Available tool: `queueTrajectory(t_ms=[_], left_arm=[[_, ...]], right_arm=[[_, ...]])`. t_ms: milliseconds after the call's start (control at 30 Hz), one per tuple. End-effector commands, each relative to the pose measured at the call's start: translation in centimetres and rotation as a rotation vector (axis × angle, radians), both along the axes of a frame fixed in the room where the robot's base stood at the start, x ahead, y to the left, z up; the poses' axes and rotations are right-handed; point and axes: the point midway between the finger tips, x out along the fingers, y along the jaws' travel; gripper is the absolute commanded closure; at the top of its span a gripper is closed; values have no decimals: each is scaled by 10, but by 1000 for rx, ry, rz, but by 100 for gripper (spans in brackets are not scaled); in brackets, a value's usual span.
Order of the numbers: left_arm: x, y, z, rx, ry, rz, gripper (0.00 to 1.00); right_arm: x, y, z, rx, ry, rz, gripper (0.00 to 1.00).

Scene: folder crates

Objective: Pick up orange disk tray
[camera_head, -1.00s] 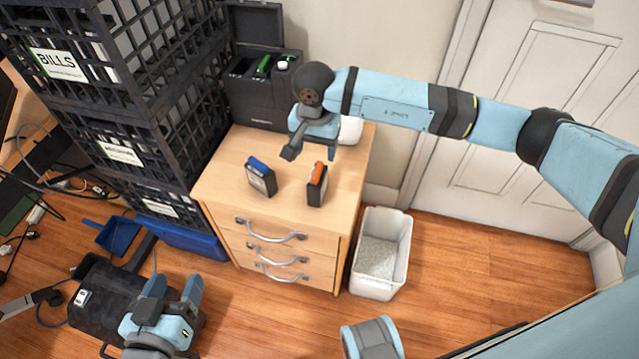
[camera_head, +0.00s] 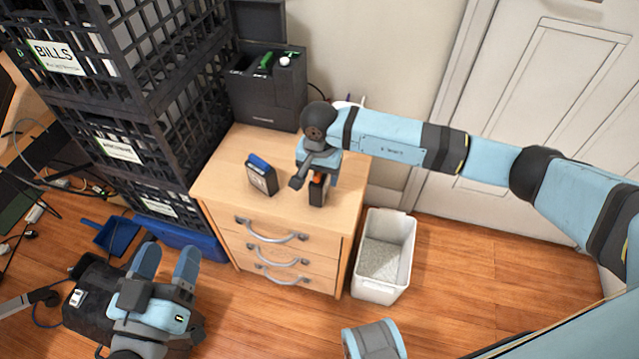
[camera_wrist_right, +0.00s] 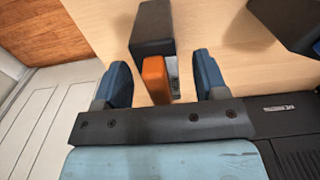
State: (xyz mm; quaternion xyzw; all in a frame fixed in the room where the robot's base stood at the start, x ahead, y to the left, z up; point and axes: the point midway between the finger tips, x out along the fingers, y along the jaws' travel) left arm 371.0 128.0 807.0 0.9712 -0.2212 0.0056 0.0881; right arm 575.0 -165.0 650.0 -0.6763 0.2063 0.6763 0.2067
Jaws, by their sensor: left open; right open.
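The orange disk tray (camera_head: 317,189) is a small dark block with an orange top, standing upright on the wooden drawer cabinet (camera_head: 222,178). In the right wrist view the orange disk tray (camera_wrist_right: 155,78) lies between the two blue fingers of my right gripper (camera_wrist_right: 162,82), with a gap on both sides. My right gripper (camera_head: 318,178) is open, directly over the tray in the head view, and partly hides it. My left gripper (camera_head: 167,262) is open and empty at the lower left, away from the cabinet.
A similar block with a blue top (camera_head: 261,174) stands left of the orange one. A black box (camera_head: 262,100) with green items is at the cabinet's back. Stacked black crates (camera_head: 120,100) stand left. A white bin (camera_head: 385,255) is on the floor at right.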

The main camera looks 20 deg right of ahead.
Motion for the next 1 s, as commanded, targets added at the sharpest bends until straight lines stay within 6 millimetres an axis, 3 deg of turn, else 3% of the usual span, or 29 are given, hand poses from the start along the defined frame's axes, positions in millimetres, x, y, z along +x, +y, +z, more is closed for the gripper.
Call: queueTrajectory(t_ms=[67,300,367,600,767,1000], left_arm=[[0,0,-2,6,3,-2,39],[-1,2,-9,13,21,0,39],[-2,2,-10,13,25,1,39],[-4,1,-12,5,35,6,39],[-2,1,-10,9,42,12,39],[0,8,-27,70,122,25,39]], right_arm=[[0,0,0,0,0,0,39],[0,0,0,0,0,-1,94],[0,0,1,-1,-1,-1,99],[0,0,3,-1,-1,-1,98],[1,-1,16,-1,-3,-1,98],[1,0,66,0,-5,0,98]])
